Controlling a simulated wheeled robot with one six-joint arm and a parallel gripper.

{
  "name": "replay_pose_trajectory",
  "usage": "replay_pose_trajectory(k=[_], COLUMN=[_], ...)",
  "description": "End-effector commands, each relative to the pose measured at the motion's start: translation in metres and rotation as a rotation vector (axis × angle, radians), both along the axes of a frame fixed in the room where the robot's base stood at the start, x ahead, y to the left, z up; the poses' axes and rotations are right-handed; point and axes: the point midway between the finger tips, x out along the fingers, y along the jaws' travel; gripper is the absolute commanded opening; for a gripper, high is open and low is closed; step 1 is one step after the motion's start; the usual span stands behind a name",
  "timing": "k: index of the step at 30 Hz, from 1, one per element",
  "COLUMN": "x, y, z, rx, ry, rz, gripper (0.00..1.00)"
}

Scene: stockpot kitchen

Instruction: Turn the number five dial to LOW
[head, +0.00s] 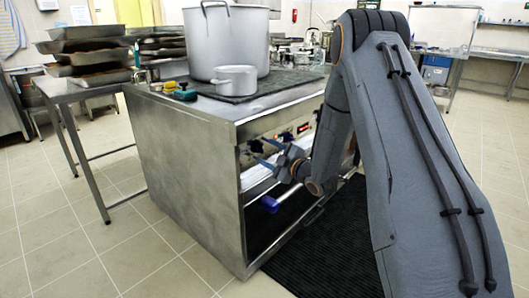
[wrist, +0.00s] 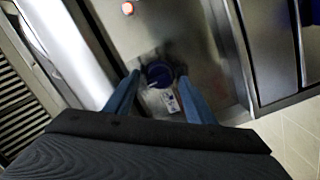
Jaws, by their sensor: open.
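A dark blue round dial (wrist: 160,73) sits on the steel front panel (wrist: 205,45) in the wrist view. A small pale label plate (wrist: 160,101) with dark marks shows beside it; I cannot read its number or settings. My gripper (wrist: 159,80) is open, with one blue finger on each side of the dial. I cannot tell whether the fingers touch it. In the head view my gripper (head: 261,156) is at the stove's control panel (head: 283,133), and the dial there is hidden or too small to make out.
A red lamp (wrist: 127,8) is on the panel. The steel stove (head: 185,170) carries a large stockpot (head: 228,45) and a small pot (head: 236,81). A blue handle (head: 269,204) sticks out below my gripper. A table (head: 85,92) with stacked trays stands left; a dark mat (head: 330,255) lies in front.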

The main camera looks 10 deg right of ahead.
Motion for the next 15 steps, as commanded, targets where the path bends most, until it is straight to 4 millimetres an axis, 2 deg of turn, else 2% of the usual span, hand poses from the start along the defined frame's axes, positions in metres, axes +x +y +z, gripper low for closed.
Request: replay_pose_trajectory(k=[8, 11, 15], x=[0.0021, 0.002, 0.0019], y=[0.0012, 0.0011, 0.0011], z=[-0.0001, 0.0, -0.0001], rx=[0.0, 0.0, 0.0], ry=[0.0, 0.0, 0.0], rz=[-0.001, -0.001, -0.001], gripper=[0.5, 0.36, 0.12])
